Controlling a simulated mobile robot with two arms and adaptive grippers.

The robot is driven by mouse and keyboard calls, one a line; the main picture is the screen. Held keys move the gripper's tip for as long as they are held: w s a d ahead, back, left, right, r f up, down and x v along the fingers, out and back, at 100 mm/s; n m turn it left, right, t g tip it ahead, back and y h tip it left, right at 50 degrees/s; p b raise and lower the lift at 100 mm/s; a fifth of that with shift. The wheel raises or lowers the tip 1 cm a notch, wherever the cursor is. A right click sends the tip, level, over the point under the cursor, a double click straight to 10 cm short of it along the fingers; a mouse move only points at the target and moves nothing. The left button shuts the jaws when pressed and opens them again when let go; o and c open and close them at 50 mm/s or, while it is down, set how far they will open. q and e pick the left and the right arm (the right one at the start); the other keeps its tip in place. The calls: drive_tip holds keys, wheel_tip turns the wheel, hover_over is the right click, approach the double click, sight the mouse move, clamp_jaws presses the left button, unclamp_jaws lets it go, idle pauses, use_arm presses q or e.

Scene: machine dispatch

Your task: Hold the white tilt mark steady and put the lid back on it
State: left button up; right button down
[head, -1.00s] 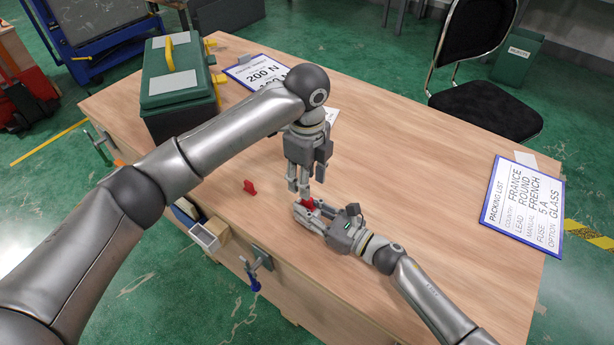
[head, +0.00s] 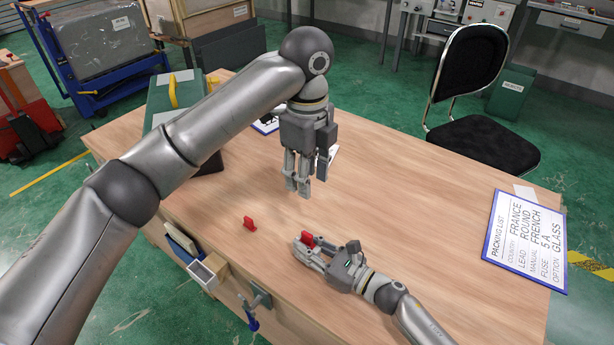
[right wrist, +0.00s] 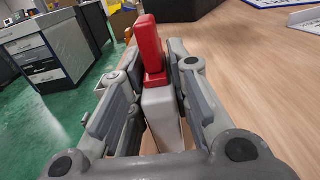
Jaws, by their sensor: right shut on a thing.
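My right gripper (head: 311,248) lies low over the table and is shut on the white tilt mark. In the right wrist view the white tilt mark (right wrist: 163,118) stands between the fingers. A red piece, apparently the lid (right wrist: 150,45), sits at its far end; whether it is fully seated I cannot tell. The red also shows at the right fingertips in the head view (head: 307,239). My left gripper (head: 309,186) hangs above and behind it, fingers down, apart and empty. A second small red piece (head: 249,224) stands on the table to the left.
The wooden table (head: 420,215) is mostly clear. A green toolbox (head: 160,97) stands at the back left, partly behind my left arm. A packing list board (head: 525,240) lies at the right. A blue clamp (head: 250,315) and small boxes (head: 203,270) are at the front edge.

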drive_tip(key=c, duration=1.3)
unclamp_jaws()
drive_tip(key=shift+o, duration=0.2)
drive_tip(key=v, duration=1.2)
